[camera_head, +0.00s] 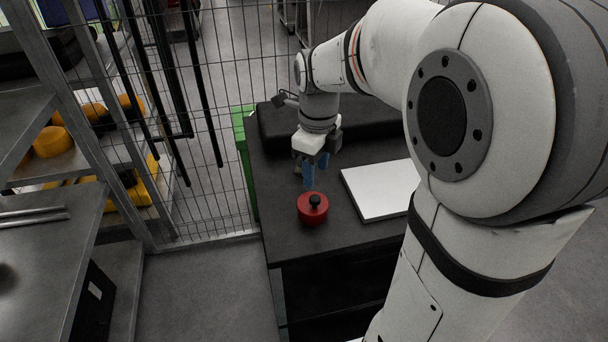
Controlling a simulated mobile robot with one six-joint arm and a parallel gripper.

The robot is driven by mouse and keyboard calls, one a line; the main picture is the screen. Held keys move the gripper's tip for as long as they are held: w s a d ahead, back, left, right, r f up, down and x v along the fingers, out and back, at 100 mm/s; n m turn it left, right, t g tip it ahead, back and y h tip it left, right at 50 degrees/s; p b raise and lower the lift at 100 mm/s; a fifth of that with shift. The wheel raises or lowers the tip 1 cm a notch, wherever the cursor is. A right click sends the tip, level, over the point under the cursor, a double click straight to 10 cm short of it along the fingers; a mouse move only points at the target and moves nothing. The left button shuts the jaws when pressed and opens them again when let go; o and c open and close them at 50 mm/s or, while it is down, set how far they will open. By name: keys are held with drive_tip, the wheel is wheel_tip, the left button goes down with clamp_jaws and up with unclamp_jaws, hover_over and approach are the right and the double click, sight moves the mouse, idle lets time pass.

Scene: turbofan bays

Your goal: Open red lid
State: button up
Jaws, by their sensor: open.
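A round red lid (313,208) with a black knob on top sits on the dark table (290,243), near its left front corner. Whatever is under the lid cannot be made out. My gripper (309,180) points down with blue fingers, just behind and above the red lid. The fingers are open and appear apart from the knob, though the exact gap is hard to tell from this angle.
A white flat panel (381,190) lies on the table to the right of the lid. A black padded block (335,122) lies along the back. A wire fence (205,120) stands left of the table. A metal bench (50,235) is at far left.

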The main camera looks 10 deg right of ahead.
sight(315, 197)
wheel_tip(315, 197, down, 8)
drive_tip(key=shift+r, duration=0.1)
idle(0.4)
clamp_jaws()
idle(0.3)
